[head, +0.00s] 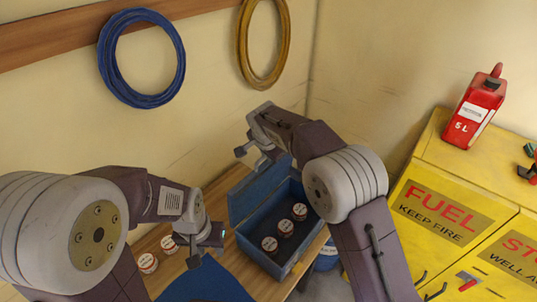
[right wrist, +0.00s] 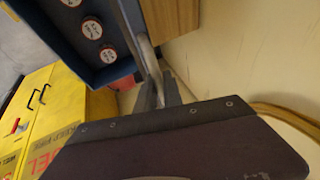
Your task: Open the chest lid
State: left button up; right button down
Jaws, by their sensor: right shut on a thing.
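The blue chest (head: 287,272) stands on the wooden bench with its lid (head: 257,188) raised at the back. Several white-topped tins (head: 285,227) show inside; the chest (right wrist: 68,48) and tins also show in the right wrist view. My right gripper (head: 252,158) is at the raised lid's upper edge. In the right wrist view its fingers (right wrist: 160,95) are shut on a grey bar handle (right wrist: 148,55) beside the lid. My right forearm hides part of the lid and chest. My left gripper (head: 210,248) is open and empty, left of the chest.
Tins (head: 148,262) stand on the bench at left, beside a blue surface (head: 205,282). A yellow cabinet (head: 436,205) with a red can (head: 474,108) on it is at right. A blue coil (head: 172,85) and a yellow coil (head: 246,57) hang on the wall behind.

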jog(key=shift+s, duration=0.1)
jog(key=c, duration=1.5)
grip_release()
pick_arm(q)
jog(key=shift+s+a, duration=0.1)
jog(key=shift+s, duration=0.2)
pick_arm(e)
jog(key=shift+s+a+r, duration=0.15)
jog(key=shift+s, duration=0.1)
